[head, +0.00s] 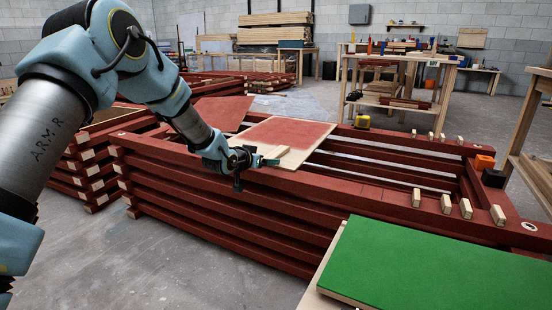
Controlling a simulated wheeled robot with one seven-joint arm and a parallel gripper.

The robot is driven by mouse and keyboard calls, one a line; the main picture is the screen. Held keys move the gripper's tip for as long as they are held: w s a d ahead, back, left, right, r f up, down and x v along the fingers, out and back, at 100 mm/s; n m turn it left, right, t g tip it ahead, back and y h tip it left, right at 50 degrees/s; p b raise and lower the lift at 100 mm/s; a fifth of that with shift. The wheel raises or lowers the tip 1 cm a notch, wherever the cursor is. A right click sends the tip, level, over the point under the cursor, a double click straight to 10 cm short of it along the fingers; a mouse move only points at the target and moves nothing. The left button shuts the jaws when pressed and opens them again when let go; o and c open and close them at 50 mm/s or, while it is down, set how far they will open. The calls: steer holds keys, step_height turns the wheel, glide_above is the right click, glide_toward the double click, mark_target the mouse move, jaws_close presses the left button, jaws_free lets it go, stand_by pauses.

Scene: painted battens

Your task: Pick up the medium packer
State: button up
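Small pale wooden blocks, which look like the packers, stand in two rows on the red batten stack (300,190). The near row has a block on the left (417,197), two in the middle (446,204) (465,208) and one at the right (498,215). A far row (430,136) of similar blocks stands on the back batten. I cannot tell which block is the medium one. My gripper (272,162) is over the stack, by the front edge of a red-topped board, well left of the near row. Its fingers are too small to show whether they are apart.
A red-painted board with pale edges (285,132) lies on the stack. A green panel (440,265) fills the front right. A yellow tape measure (362,121), an orange item (485,162) and a black item (494,178) sit on the stack. Open gaps lie between battens.

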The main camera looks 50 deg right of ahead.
steer(key=shift+c, duration=0.2)
jaws_close()
stand_by(0.5)
